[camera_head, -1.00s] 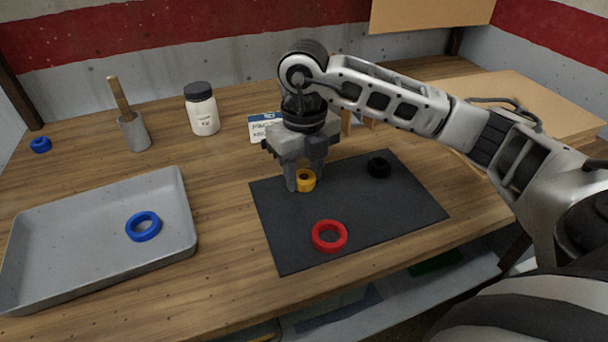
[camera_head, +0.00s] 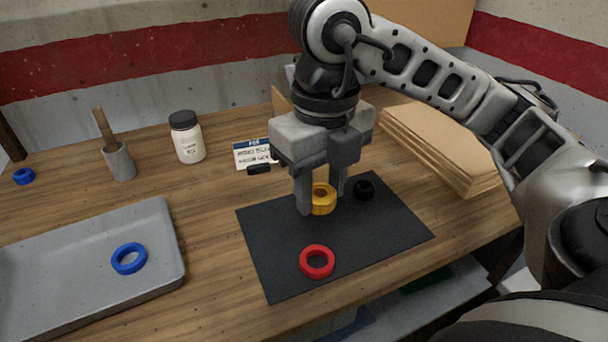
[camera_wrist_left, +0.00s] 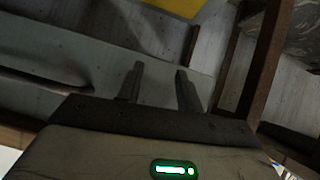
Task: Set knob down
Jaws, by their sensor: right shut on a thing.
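My right gripper (camera_head: 323,197) points straight down over the black mat (camera_head: 280,235). It is shut on a yellow round piece (camera_head: 322,201) with a dark hole, which looks like the knob. One finger hides part of it, and I cannot tell whether its underside touches the mat. A red ring (camera_head: 317,262) lies nearer the mat's front edge. My left gripper (camera_wrist_left: 160,82) shows in the left wrist view, its fingers apart with nothing between them.
A grey tray (camera_head: 170,225) holding a blue ring (camera_head: 129,258) stands at left. Behind are a second blue ring (camera_head: 24,176), a grey post with a wooden rod (camera_head: 119,162), a white jar (camera_head: 188,143) and a label card (camera_head: 255,153). Stacked boards (camera_head: 440,145) lie at right.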

